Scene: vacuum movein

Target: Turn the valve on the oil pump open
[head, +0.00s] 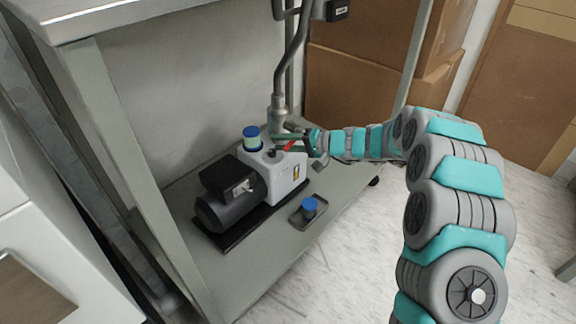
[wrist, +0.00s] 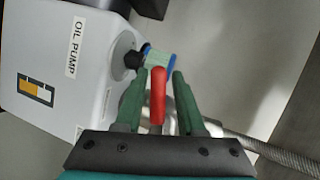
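The oil pump, with a white body (head: 284,178) and a black motor, stands on the lower shelf; its labelled white body (wrist: 95,85) fills the left of the wrist view. The red valve handle (head: 290,145) is on top of the pump, beside the metal pipe. In the wrist view the red handle (wrist: 158,95) lies between the two green fingers, with a gap on each side. My gripper (head: 298,142) reaches in from the right; in the wrist view its fingers (wrist: 159,76) are apart and around the handle, not visibly touching it. The valve's base is partly hidden.
A blue-capped clear container (head: 252,139) stands on the pump. A small tray (head: 296,217) with a blue cap (head: 309,205) lies on the shelf (head: 262,272) in front. A grey pipe (head: 280,75) rises behind, with table legs and cardboard boxes (head: 350,85) around.

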